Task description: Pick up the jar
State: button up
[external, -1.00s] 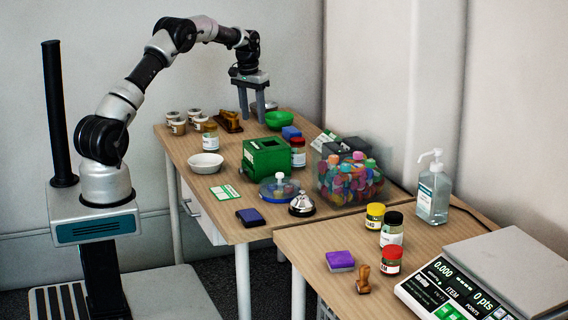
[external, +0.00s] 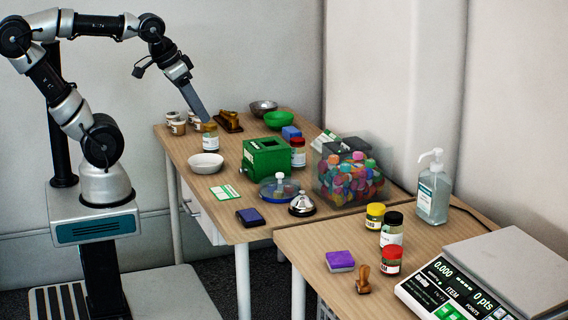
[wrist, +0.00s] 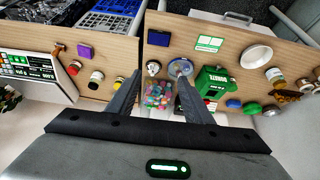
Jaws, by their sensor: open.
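Several jars stand on the tables, and I cannot tell which one is meant. A gold-lidded jar (external: 210,138) stands at the back left, and a red-lidded jar (external: 298,152) stands beside the green box. On the near table are a yellow-lidded jar (external: 375,216), a black-lidded jar (external: 391,232) and another red-lidded jar (external: 391,261). My gripper (external: 204,118) is open and empty, tilted, its fingers seen edge-on just above the gold-lidded jar in the picture; the depth between them is unclear. In the wrist view, my gripper (wrist: 160,78) has its two fingers apart with nothing between them.
Small tubs (external: 178,127) stand behind the gold-lidded jar, a white bowl (external: 206,166) in front. A scale (external: 505,270) and sanitizer bottle (external: 433,195) stand right.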

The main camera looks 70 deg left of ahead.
jog(key=shift+s+d+f, duration=0.25)
jog(key=shift+s+f, duration=0.1)
jog(key=shift+s, duration=0.2)
jog(key=o, duration=0.4)
